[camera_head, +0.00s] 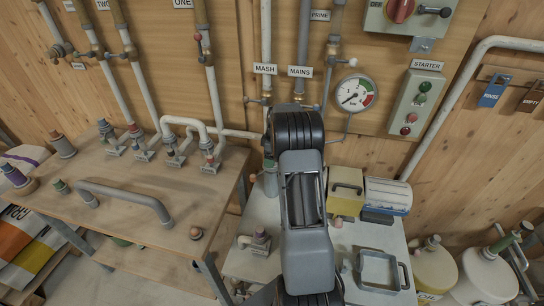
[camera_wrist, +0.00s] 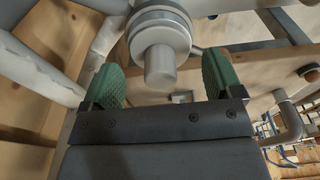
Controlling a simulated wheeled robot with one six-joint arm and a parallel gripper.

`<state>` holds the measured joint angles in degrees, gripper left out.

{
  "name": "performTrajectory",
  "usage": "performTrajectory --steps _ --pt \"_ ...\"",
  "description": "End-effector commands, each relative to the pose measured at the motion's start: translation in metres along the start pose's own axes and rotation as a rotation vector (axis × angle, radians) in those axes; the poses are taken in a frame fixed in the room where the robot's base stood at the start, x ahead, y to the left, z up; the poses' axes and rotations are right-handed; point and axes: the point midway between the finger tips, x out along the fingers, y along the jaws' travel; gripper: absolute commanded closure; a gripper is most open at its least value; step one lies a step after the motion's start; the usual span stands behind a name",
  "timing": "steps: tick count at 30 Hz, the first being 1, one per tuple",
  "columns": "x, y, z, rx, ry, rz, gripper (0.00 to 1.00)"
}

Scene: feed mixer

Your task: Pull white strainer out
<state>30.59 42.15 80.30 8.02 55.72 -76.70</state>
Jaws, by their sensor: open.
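In the wrist view, a pale grey-white round piece (camera_wrist: 160,32) with a stepped flange and a short stub shows at the top middle; it looks like the white strainer, but no label shows on it. My gripper (camera_wrist: 164,78) is open, with one green fingertip on each side of the stub. Gaps show between the stub and both fingers, and nothing is gripped. In the head view, my arm covers the middle of the scene and hides the strainer and most of my gripper.
Pale pipes run close to my gripper on the left of the wrist view. In the head view, a pressure gauge (camera_head: 354,93) and a starter box (camera_head: 416,103) are on the wall. A wooden bench (camera_head: 150,240) stands left; a yellow box (camera_head: 345,197) sits right of my arm.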

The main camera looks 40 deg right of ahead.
Motion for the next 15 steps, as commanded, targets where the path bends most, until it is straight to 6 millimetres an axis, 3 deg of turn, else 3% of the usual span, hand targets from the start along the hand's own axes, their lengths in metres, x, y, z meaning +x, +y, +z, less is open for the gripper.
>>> performTrajectory --steps 15 --pt "0.0101 -0.0002 -0.0001 -0.001 0.000 0.000 0.16"
